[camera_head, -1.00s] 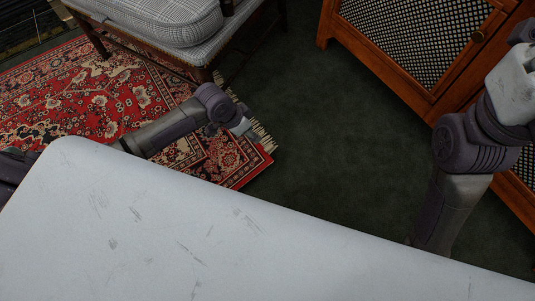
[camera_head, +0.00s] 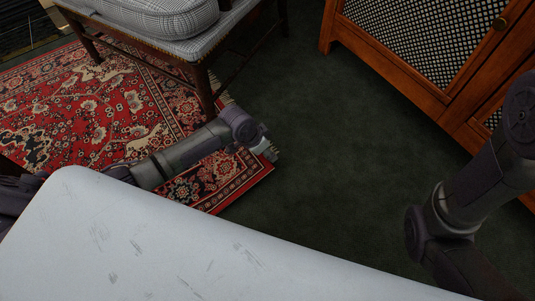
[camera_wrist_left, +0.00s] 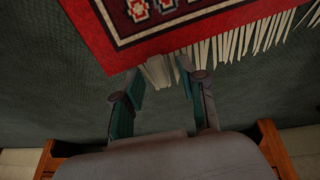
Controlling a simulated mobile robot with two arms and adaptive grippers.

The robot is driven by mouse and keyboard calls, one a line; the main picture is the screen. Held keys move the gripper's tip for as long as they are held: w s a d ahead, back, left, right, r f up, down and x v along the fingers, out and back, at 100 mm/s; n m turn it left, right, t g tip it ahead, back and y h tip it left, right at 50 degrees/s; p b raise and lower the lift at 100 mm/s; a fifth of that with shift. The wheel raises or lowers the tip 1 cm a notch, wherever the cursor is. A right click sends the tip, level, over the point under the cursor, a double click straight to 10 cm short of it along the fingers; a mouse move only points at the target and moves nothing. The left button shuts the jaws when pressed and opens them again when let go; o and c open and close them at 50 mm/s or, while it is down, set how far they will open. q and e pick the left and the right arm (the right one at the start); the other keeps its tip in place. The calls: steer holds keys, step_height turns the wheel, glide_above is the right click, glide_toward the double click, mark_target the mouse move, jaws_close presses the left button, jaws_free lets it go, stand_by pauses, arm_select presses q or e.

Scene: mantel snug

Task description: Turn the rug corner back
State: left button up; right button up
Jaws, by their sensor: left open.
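The red patterned rug (camera_head: 95,105) lies on the dark green carpet, its near-right corner (camera_head: 262,172) flat as far as I can tell. In the left wrist view the rug (camera_wrist_left: 170,22) shows its red border and pale fringe (camera_wrist_left: 230,45). My left gripper (camera_head: 268,150) is at the fringed end by this corner. In the left wrist view its two fingers (camera_wrist_left: 160,80) are apart, with fringe strands at and between the tips. I cannot tell whether the tips touch the rug. My right arm shows at the right, but its gripper is out of view.
A chair with a checked cushion (camera_head: 165,14) stands on the rug, one leg (camera_head: 203,90) close to my left forearm. A wooden cabinet with lattice doors (camera_head: 420,45) stands at the upper right. Bare carpet (camera_head: 330,150) lies between rug and cabinet.

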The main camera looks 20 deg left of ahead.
arm_select(q)
jaws_close()
stand_by(0.5)
